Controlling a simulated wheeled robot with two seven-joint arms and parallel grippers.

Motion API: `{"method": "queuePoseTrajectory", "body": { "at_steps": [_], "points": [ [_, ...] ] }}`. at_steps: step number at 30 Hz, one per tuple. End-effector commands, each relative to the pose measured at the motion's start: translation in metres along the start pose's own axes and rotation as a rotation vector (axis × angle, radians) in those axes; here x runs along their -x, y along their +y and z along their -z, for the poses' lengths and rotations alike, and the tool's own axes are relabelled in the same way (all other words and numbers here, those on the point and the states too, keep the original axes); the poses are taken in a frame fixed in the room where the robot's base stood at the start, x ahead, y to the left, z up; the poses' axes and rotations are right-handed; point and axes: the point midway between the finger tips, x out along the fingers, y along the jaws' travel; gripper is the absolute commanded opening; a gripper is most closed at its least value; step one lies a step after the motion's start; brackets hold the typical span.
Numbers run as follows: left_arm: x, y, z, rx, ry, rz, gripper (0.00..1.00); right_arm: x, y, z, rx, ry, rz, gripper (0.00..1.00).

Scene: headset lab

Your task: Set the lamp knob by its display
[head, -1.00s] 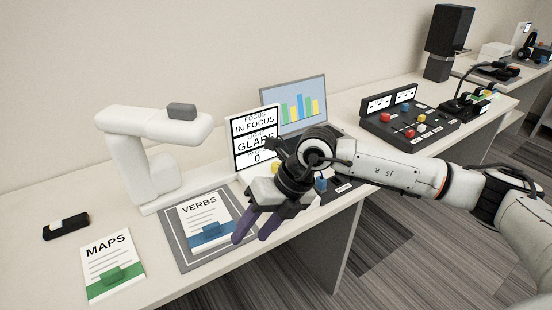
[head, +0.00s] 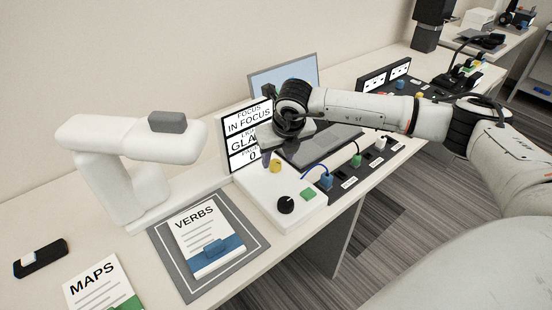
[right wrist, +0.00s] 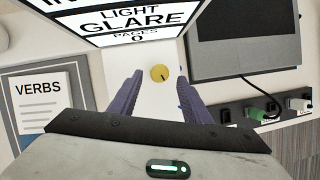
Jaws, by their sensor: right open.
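The display (head: 248,135) stands upright behind the white control box (head: 259,190). It reads "IN FOCUS", light "GLARE" and pages "0"; it also shows in the right wrist view (right wrist: 130,22). A yellow knob (head: 276,165) and a black knob (head: 286,204) sit on the box, with a green button (head: 308,194). No label shows which knob is the lamp's. My right gripper (head: 267,162) is above the box's back part, partly hidden by its own arm. In the right wrist view its purple fingers are apart, with the yellow knob (right wrist: 160,73) between their tips in the picture. My left gripper is out of view.
A white document scanner arm (head: 125,150) stands left of the display. The VERBS booklet (head: 207,235) lies on a grey mat (head: 170,250), the MAPS booklet (head: 95,285) beside it. A laptop (head: 325,145) and a socket strip with cables (head: 365,165) are to the right.

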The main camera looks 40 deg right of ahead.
Motion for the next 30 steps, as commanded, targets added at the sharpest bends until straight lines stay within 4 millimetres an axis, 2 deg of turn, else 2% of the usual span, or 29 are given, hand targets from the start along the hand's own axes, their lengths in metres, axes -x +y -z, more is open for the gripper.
{"method": "queuePoseTrajectory", "body": {
  "at_steps": [6,16,23,30],
  "points": [
    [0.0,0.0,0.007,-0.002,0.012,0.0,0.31,-0.023,0.001,0.001,0.001,0.002,-0.001,0.44],
    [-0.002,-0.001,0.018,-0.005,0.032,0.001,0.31,-0.027,0.001,0.001,0.001,0.001,-0.001,0.44],
    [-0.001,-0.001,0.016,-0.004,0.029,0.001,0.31,-0.026,0.0,0.0,0.001,0.001,-0.001,0.05],
    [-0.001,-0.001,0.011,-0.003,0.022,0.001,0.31,-0.027,0.0,0.001,0.014,0.0,-0.006,0.03]
  ]
}}
